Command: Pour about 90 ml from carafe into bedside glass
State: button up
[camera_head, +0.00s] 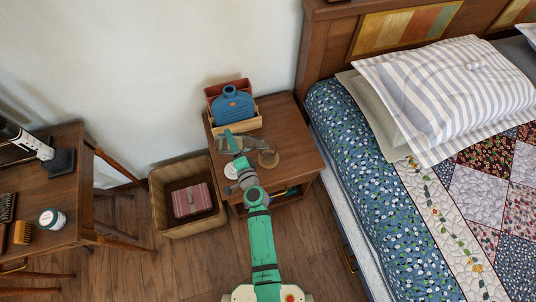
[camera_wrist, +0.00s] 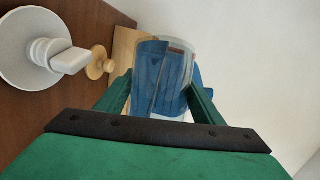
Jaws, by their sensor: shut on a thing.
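My gripper (camera_head: 233,143) is over the nightstand, its green fingers shut on the clear carafe (camera_head: 247,143). In the wrist view, the carafe (camera_wrist: 172,75) is between the two fingers, with blue showing through it. The bedside glass (camera_head: 268,158) stands on the nightstand just right of the carafe and seems empty. Whether liquid is in the carafe or flowing cannot be told.
The nightstand (camera_head: 298,150) holds a wooden organizer (camera_head: 245,124) with a blue item (camera_head: 232,104) at the back. A basket (camera_head: 180,231) stands left, the bed (camera_head: 375,200) right.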

jog(key=shift+w+a+r+p, duration=0.15)
jog(key=shift+a+r+p, duration=0.15)
jog(key=shift+a, duration=0.05)
dwell(0.6)
jog(key=shift+d, duration=0.1)
jog(key=shift+r+m, duration=0.2)
jog(key=shift+m, duration=0.2)
dwell(1.0)
jog(key=shift+f+n, duration=0.6)
jog(key=shift+f, duration=0.15)
jog(key=shift+a+f+n+g+h, duration=0.35)
jog(key=shift+a+f+n, duration=0.2)
jog(key=shift+f, duration=0.25)
jog(key=shift+d+f+n+h+b, duration=0.2)
jog(key=shift+f+n+h+b, duration=0.1)
jog(key=shift+f+n, duration=0.15)
jog(key=shift+f, duration=0.1)
dwell(0.7)
